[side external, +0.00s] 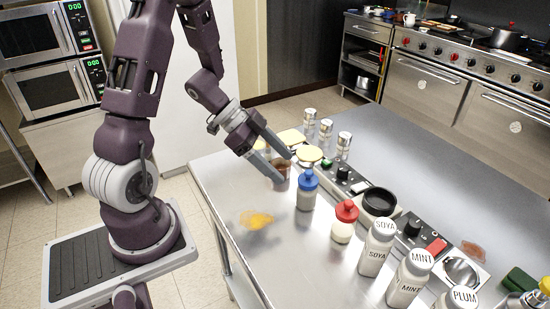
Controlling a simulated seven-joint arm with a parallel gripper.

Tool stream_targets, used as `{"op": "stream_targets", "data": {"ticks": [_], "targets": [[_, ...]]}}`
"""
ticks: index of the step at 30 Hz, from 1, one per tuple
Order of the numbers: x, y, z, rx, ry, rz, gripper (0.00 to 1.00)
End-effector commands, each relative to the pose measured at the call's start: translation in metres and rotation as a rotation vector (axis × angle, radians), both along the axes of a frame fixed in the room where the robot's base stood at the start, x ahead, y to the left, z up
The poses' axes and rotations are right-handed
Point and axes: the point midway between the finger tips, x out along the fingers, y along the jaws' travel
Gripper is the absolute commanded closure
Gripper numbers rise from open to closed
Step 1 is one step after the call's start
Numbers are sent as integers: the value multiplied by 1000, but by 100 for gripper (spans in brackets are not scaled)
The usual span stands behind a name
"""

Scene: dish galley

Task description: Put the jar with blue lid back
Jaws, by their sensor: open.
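The jar with the blue lid (306,192) stands upright on the steel counter, its body pale grey under a blue top. My gripper (286,169) is open, just left of and behind this jar, with its fingers pointing down to the right. The blue-lidded jar is outside the fingers; whether a fingertip touches it, I cannot tell. A small brownish item (280,167) shows between or behind the fingertips and is partly hidden.
A red-lidded jar (343,222) stands right of the blue one. White bottles labelled SOYA (377,248), MINT (410,278) and PLUM stand nearer the camera. Shakers (326,133) and a black-bowled strip (379,203) lie behind. A yellow spill (257,220) marks the otherwise clear front left counter.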

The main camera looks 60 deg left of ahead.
Motion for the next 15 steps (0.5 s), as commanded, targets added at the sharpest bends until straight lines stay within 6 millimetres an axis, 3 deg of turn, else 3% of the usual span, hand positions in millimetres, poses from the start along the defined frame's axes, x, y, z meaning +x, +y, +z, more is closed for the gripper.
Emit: {"op": "stream_targets", "data": {"ticks": [4,7,9,11,13,15], "targets": [[-6,8,12,10,-6,6,27],[17,20,31,130,-75,89,27],[42,35,65,284,-164,238,27],[49,47,106,401,-223,414,27],[31,48,148,462,-230,623,27],[-11,31,171,433,-159,787,27]]}}
